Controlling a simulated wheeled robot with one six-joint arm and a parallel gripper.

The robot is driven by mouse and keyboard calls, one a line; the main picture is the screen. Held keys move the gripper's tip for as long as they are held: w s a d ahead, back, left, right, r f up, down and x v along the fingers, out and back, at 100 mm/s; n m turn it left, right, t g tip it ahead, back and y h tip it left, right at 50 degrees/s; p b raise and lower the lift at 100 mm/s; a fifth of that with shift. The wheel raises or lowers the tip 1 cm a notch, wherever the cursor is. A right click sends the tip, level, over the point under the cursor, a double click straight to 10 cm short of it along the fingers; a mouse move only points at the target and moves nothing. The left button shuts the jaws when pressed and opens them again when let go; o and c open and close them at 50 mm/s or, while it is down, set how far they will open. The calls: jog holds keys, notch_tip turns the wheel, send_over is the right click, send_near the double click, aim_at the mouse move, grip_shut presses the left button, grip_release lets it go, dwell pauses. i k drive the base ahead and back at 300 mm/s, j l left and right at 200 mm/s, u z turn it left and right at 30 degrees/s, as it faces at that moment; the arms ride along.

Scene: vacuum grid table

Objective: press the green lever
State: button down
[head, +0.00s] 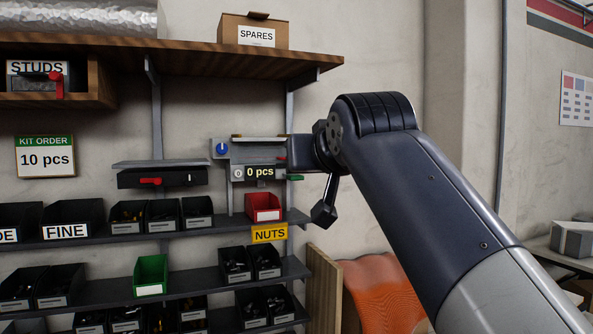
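The green lever (295,178) is a small green tab on the right side of the dispenser (259,155) on the wall rack. The dispenser has a display reading "0 pcs" and a blue knob (222,149). A small red part (282,158) sits just above the green lever. My gripper (301,152) shows as a dark block at the end of my arm, just above the green lever in the picture. Its fingertips cannot be made out, and I cannot tell whether it touches anything. A red bin (263,207) stands below the dispenser.
A "KIT ORDER 10 pcs" sign (45,156) hangs at left. A black unit with a red handle (162,178) is left of the dispenser. Shelves hold several black bins and a green bin (150,275). A "SPARES" box (254,32) stands on the top shelf (230,60).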

aim_at(292, 177)
jog(key=i+l+u, duration=0.1)
jog(key=i, duration=0.35)
jog(key=i+l+u, duration=0.1)
jog(key=i+l, duration=0.2)
jog(key=i+l+u, duration=0.1)
jog(key=i+l, duration=0.15)
jog(key=i, duration=0.3)
